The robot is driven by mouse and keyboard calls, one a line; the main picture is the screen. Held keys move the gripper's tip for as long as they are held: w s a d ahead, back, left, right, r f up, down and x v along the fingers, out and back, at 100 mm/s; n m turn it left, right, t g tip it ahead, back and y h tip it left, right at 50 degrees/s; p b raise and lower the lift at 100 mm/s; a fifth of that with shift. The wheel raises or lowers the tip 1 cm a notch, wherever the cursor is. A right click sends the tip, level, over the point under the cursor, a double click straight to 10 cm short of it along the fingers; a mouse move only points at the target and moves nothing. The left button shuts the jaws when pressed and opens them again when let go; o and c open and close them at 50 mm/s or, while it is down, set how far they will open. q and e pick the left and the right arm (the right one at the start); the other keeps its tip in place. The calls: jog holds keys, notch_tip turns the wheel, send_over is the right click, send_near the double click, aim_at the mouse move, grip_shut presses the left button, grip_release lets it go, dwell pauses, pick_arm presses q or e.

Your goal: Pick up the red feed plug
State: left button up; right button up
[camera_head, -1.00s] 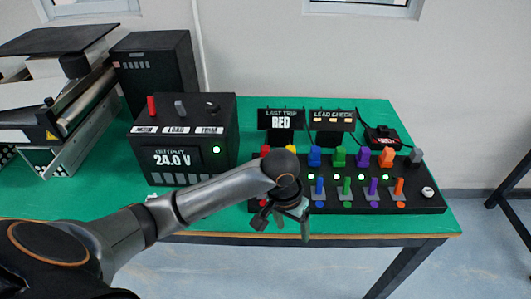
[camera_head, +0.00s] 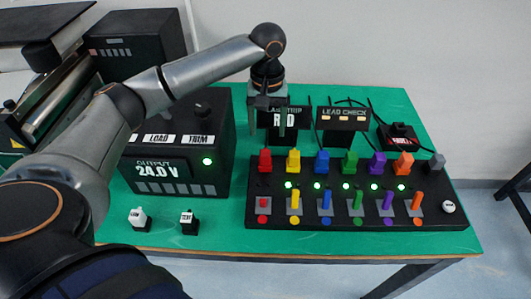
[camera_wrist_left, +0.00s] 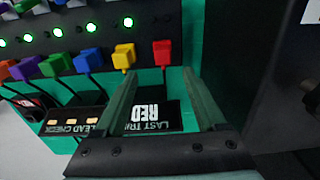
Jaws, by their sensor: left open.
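The red feed plug (camera_head: 265,162) stands at the left end of the back row of coloured plugs on the black panel (camera_head: 460,212). In the left wrist view the red plug (camera_wrist_left: 162,53) shows just beyond the fingertips, near the middle. My left gripper (camera_head: 275,134) points down, open and empty, behind and above the red plug, in front of the "LAST TRIP RED" sign (camera_head: 298,118). Its fingers also show in the left wrist view (camera_wrist_left: 162,74), apart from the plug. My right gripper is not in view.
A yellow plug (camera_head: 293,160) stands close to the right of the red one, with more plugs beyond. The black 24.0 V supply (camera_head: 222,165) stands to the left. The "LEAD CHECK" sign (camera_head: 342,118) stands behind the panel.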

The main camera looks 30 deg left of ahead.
aim_at(265, 154)
pick_arm(q)
notch_tip(265, 154, down, 5)
jog(key=shift+f, duration=0.1)
jog(key=shift+s+a+f, duration=0.1)
jog(key=shift+f, duration=1.2)
jog(key=shift+s+a+f, duration=0.1)
jog(key=shift+f, duration=1.2)
jog(key=shift+c, duration=0.4)
grip_shut()
